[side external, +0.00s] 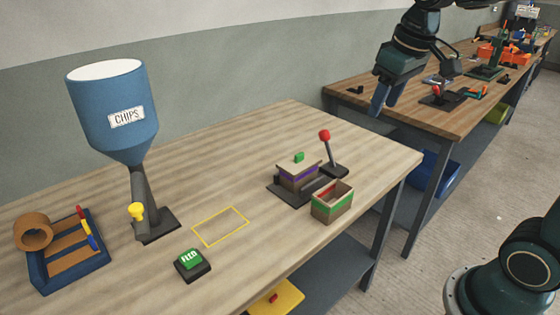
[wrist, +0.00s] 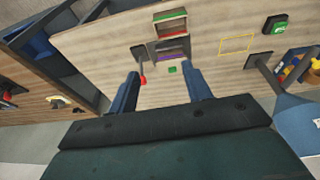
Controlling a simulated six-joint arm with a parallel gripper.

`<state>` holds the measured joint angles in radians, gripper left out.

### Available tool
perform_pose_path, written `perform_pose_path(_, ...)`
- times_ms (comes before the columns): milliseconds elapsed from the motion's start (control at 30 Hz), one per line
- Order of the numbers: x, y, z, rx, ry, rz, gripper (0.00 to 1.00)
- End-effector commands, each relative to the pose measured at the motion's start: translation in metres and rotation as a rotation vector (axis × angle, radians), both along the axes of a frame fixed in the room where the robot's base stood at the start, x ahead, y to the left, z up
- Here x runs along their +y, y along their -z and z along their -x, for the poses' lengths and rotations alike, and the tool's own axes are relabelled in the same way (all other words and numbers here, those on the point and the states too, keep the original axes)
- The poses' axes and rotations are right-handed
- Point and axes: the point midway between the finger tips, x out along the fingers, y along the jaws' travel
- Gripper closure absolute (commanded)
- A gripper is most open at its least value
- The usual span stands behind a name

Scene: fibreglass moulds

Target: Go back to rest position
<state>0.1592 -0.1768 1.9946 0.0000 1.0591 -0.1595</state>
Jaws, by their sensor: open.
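My gripper (side external: 383,97) hangs in the air at the upper right of the side view, above and beyond the right end of the wooden table (side external: 110,190). In the wrist view my gripper (wrist: 163,88) shows two blue fingers spread apart with nothing held between them. Below it in that view lie the red-knobbed lever (wrist: 142,78) and the purple-banded box (wrist: 172,47) on the table.
A small open box (side external: 333,203) with a green rim stands at the table's right front. The blue CHIPS hopper (side external: 108,100), green FEED button (side external: 190,261) and a yellow outlined rectangle (side external: 220,227) lie left. A second workbench (side external: 440,115) with tools stands behind right.

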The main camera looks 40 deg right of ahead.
Motion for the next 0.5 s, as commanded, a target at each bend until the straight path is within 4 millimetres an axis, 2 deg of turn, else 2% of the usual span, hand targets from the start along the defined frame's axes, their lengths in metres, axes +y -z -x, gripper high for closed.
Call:
perform_pose_path(267, 0.026, 0.002, 0.057, -0.088, -0.005, -0.006, 0.51)
perform_pose_path(500, 0.041, 0.016, 0.104, -0.161, -0.008, -0.02, 0.51)
